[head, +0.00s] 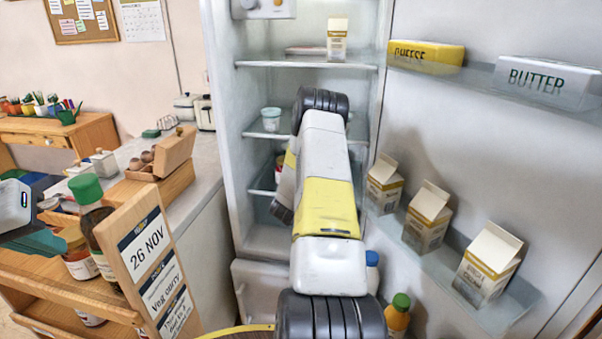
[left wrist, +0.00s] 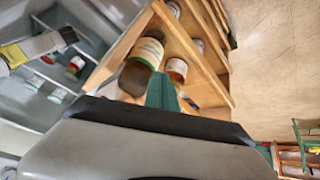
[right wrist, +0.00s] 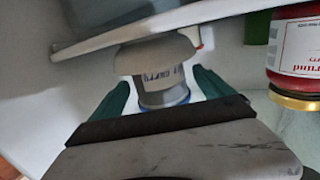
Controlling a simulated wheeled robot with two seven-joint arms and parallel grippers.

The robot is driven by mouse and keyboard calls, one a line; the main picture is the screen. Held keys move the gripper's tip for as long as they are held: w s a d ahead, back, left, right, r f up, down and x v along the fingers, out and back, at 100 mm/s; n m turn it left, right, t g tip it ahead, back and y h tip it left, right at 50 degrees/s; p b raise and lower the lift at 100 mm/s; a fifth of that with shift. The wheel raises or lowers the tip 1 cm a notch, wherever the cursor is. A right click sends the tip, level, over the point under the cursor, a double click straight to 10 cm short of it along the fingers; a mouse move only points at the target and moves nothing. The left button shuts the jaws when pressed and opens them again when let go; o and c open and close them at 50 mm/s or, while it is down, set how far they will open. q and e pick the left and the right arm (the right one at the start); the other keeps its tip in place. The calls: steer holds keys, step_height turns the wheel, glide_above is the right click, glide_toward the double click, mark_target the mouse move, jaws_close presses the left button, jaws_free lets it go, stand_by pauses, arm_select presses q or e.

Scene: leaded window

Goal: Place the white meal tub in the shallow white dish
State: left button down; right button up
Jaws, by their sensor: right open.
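In the right wrist view a pale tub (right wrist: 164,88) with a printed label and a bluish end is between the green fingers of my right gripper (right wrist: 165,92). The gripper is open, with gaps on both sides. A wider off-white rounded shape (right wrist: 153,54) adjoins the tub's far end; I cannot tell whether it is the shallow dish. In the head view my right arm hides this gripper and the tub inside the fridge. My left gripper (head: 42,244) is at the far left, its green fingers together and empty in the left wrist view (left wrist: 162,92).
A red jar (right wrist: 297,45) stands close beside the right gripper. Another small lidded tub (head: 271,119) sits on a fridge shelf. Cartons (head: 427,217) line the fridge door. A wooden rack (head: 150,262) with bottles stands near the left gripper.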

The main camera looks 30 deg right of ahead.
steer(key=v, duration=1)
steer(key=w+a+r+n+t+y, duration=0.2)
steer(key=w+a+r+t+y, duration=0.2)
steer(key=w+a+r+y, duration=0.45)
steer(key=s+a+r+n+y, duration=0.4)
steer(key=a+r+y, duration=0.1)
steer(key=a+r, duration=0.65)
steer(key=s+a+r+n+g+y, duration=0.25)
steer(key=s+a, duration=0.25)
steer(key=s, duration=0.6)
steer(key=s+a+r+n+g+y, duration=0.15)
steer(key=s+a+r+n, duration=0.35)
steer(key=s, duration=0.6)
steer(key=s+f+g, duration=0.1)
steer(key=s+f, duration=0.2)
steer(key=s, duration=0.6)
steer(key=shift+s+g, duration=0.15)
steer(key=shift+g, duration=0.15)
steer(key=shift+a, duration=0.1)
